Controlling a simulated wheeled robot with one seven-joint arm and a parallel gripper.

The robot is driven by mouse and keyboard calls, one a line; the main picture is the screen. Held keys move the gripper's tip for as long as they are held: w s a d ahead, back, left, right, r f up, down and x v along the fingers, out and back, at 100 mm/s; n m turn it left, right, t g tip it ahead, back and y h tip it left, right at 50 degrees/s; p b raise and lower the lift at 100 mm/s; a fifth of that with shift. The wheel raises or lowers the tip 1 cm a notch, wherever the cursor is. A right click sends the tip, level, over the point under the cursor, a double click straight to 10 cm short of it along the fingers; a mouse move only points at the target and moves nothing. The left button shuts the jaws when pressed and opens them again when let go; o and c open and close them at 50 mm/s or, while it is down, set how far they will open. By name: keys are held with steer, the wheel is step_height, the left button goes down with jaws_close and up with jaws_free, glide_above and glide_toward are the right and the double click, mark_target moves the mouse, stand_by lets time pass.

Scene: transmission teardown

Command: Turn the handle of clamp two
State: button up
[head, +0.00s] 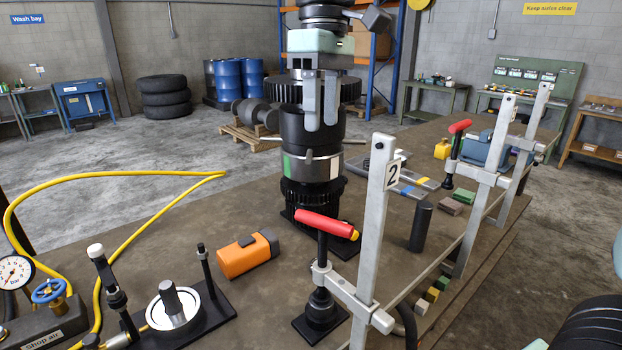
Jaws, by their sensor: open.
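Clamp two (376,220) has a tall grey post with a white plate marked "2" and stands near the front right of the bench. Its red bar handle (324,224) with a yellow end lies crosswise on top of a dark upright screw. The screw runs down to a black foot (320,312) near the bench top. My gripper (321,127) has a pale green body and two grey fingers pointing down. It is open, with a narrow gap, and appears above the handle in the picture, in front of the dark gear stack (312,160). It is apart from the handle.
An orange block-like tool (248,254) lies left of the handle. A black cylinder (420,227) stands right of the post. A fixture with a round plate (173,306) and a yellow hose (110,175) are at left. Another red-handled clamp (458,140) stands farther back.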

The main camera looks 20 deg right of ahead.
steer(key=d+y, duration=0.1)
steer(key=d, duration=0.1)
steer(key=p, duration=0.3)
glide_above(323, 240)
steer(key=w, duration=0.2)
steer(key=shift+g, duration=0.3)
step_height(323, 240, down, 17)
steer(key=shift+r, duration=0.15)
jaws_close()
